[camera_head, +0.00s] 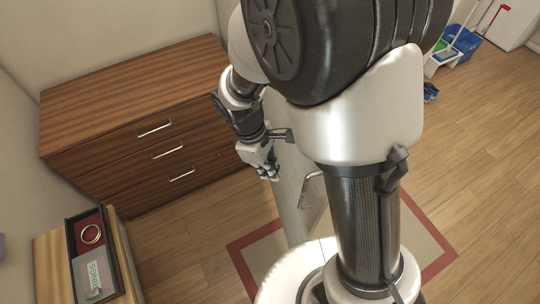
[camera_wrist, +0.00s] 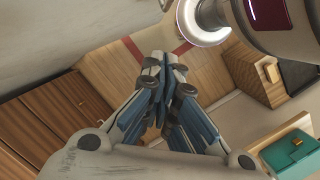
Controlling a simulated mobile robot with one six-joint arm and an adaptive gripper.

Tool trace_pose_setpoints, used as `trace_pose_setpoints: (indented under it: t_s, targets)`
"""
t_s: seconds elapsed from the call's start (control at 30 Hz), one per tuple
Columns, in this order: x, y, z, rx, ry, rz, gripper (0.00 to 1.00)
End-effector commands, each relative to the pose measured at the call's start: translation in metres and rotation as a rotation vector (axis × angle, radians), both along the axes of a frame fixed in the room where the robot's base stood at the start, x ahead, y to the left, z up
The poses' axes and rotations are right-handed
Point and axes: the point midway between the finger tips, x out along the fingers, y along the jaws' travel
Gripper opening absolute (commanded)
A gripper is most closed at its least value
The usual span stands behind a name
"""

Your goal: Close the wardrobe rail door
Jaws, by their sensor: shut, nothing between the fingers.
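A pale upright panel (camera_head: 291,190), which looks like the wardrobe rail door, stands edge-on below my arm in the head view. It has a metal bar handle (camera_head: 307,187) on its right side. My arm hides much of it, so I cannot tell how far open it is. A large pale surface (camera_wrist: 65,35) at the upper left of the wrist view may be the same panel. My gripper (camera_head: 271,176) is beside the panel's left side, shut and empty. Its fingers meet in the wrist view (camera_wrist: 167,60). I cannot tell whether it touches the panel.
A brown drawer chest (camera_head: 130,85) stands against the left wall. A low cabinet (camera_head: 50,248) at lower left holds a dark tray (camera_head: 75,252). A red-bordered rug (camera_head: 425,222) lies on the wooden floor. A teal bag (camera_wrist: 290,150) is at lower right.

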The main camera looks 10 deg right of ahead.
Motion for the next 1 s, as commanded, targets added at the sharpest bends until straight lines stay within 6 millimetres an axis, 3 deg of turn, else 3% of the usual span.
trace_pose_setpoints:
  t_s: [0.2,0.37,0.6,1.0]
  targets:
    - [-0.007,-0.011,-0.050,-0.002,0.005,-0.002,0.00]
    - [-0.011,-0.019,-0.078,-0.001,0.003,-0.003,0.00]
    - [-0.026,-0.046,-0.073,0.001,0.000,-0.004,0.00]
    - [-0.029,-0.051,-0.073,0.001,-0.001,-0.002,0.00]
